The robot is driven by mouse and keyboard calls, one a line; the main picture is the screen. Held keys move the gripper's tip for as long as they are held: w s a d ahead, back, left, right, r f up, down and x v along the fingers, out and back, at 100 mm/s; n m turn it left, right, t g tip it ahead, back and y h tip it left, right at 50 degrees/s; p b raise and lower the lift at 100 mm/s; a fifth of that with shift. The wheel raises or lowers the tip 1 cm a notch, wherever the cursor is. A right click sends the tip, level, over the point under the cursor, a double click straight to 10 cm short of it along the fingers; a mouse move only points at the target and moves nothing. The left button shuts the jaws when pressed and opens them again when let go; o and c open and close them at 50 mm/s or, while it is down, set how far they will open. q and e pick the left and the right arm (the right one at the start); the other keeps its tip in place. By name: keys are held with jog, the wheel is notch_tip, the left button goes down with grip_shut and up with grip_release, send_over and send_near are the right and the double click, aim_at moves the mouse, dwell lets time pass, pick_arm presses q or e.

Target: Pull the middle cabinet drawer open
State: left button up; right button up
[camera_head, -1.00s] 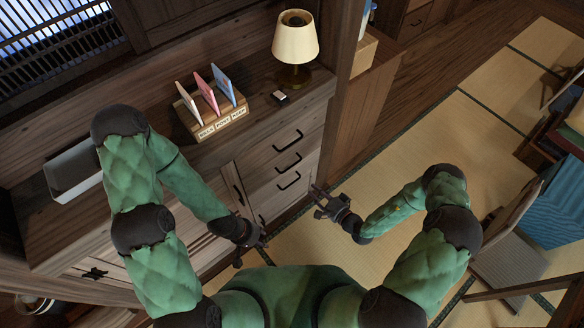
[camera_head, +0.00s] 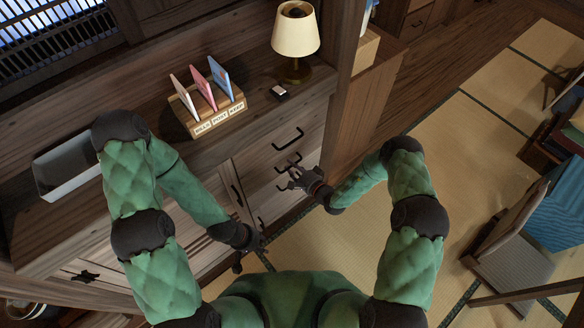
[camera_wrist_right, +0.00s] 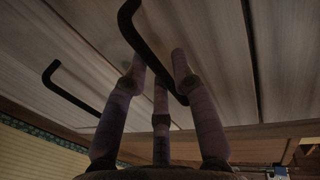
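The wooden cabinet (camera_head: 262,150) has a column of drawers with dark bar handles, all apparently closed. The top handle (camera_head: 288,139) is clear, and the middle handle (camera_head: 287,163) is just above my right gripper (camera_head: 291,178). In the right wrist view, the fingers of my right gripper (camera_wrist_right: 160,70) are spread around one dark handle (camera_wrist_right: 138,35), which passes between them. I cannot tell whether they touch it. Another handle (camera_wrist_right: 72,90) shows to the left. My left gripper (camera_head: 250,258) hangs open and empty in front of the cabinet's lower doors.
On the cabinet top stand a lamp (camera_head: 296,35), a labelled letter rack (camera_head: 217,118), a small box (camera_head: 280,91) and a grey tray (camera_head: 70,168). A wooden post (camera_head: 340,60) stands right of the cabinet. Tatami floor (camera_head: 450,160) is open to the right; a chair (camera_head: 515,255) stands there.

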jog(key=shift+w+a, duration=0.2)
grip_shut()
jog(key=shift+s+d, duration=0.45)
jog(key=shift+s, duration=0.05)
jog(key=f+p+v, duration=0.2)
jog(key=v, duration=0.8)
jog(key=s+f+p+v, duration=0.1)
jog(key=f+p+v, duration=0.1)
jog(key=v, duration=0.9)
jog(key=shift+d+f+p, duration=0.25)
jog(key=shift+d+p, duration=0.1)
jog(key=shift+p, duration=0.1)
